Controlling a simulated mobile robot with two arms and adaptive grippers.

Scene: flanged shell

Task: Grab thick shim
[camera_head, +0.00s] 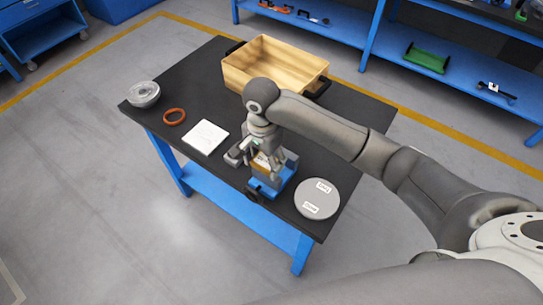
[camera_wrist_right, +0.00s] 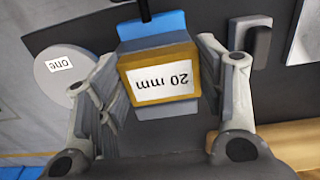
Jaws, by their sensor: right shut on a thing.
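The thick shim is a brass-edged block (camera_wrist_right: 158,66) with a white "20 mm" label, which reads upside down in the right wrist view. My right gripper (camera_wrist_right: 165,78) is shut on it, with one finger against each side. In the head view my right gripper (camera_head: 264,164) points down over a blue holder (camera_head: 268,187) near the table's front edge. The holder's blue part (camera_wrist_right: 152,27) also shows just beyond the shim in the wrist view. I cannot tell whether the shim still touches the holder. My left gripper is out of view.
A grey labelled disc (camera_head: 317,199) lies right of the holder. A small grey piece with a dark block (camera_head: 234,156), a white sheet (camera_head: 205,136), an orange ring (camera_head: 174,117) and a round metallic part (camera_head: 143,94) lie leftward. A wooden crate (camera_head: 240,79) stands at the back.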

